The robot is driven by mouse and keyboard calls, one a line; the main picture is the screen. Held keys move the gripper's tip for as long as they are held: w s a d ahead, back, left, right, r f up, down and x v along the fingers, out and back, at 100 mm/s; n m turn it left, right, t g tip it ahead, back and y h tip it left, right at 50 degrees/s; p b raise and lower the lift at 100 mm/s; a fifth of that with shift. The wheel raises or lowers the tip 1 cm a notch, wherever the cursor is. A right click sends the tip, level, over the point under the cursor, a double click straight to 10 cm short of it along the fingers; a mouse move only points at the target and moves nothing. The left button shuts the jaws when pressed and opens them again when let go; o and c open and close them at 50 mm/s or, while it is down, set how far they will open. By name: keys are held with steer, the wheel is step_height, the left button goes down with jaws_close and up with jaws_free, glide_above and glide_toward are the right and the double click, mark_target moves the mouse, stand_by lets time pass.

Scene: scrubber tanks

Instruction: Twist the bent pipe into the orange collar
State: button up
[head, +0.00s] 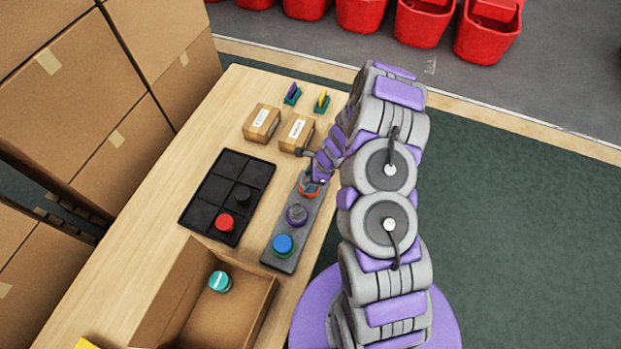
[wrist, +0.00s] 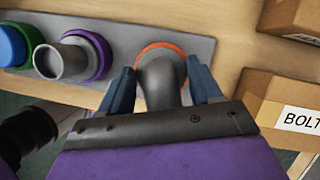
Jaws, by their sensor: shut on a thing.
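The bent pipe (wrist: 162,80) is grey and sits between the two fingers of my gripper (wrist: 161,88) in the wrist view. My gripper is shut on it. The pipe's far end is at the orange collar (wrist: 162,46), whose rim shows around it; how deep it sits I cannot tell. The collar is on a grey base strip (wrist: 204,48). In the head view, my gripper (head: 316,181) is over the orange collar (head: 308,190) at the strip's far end, and hides most of the pipe.
On the strip are a purple collar with a grey pipe (head: 297,214) and a blue cap (head: 283,244). Left are a black tray (head: 205,190) with red and black caps and an open carton (head: 180,290) holding a teal-lidded piece. Two small boxes (head: 297,132) stand close beyond my gripper.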

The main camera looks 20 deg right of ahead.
steer(key=shift+m, duration=0.4)
steer(key=shift+m+t+h, duration=0.3)
steer(key=shift+m+t, duration=0.2)
steer(key=shift+m, duration=0.3)
steer(key=shift+s+m+b, duration=0.15)
steer(key=shift+m+b, duration=0.25)
steer(key=shift+m, duration=0.3)
steer(key=shift+t, duration=0.3)
steer(key=shift+f, duration=0.45)
steer(key=shift+c, duration=0.5)
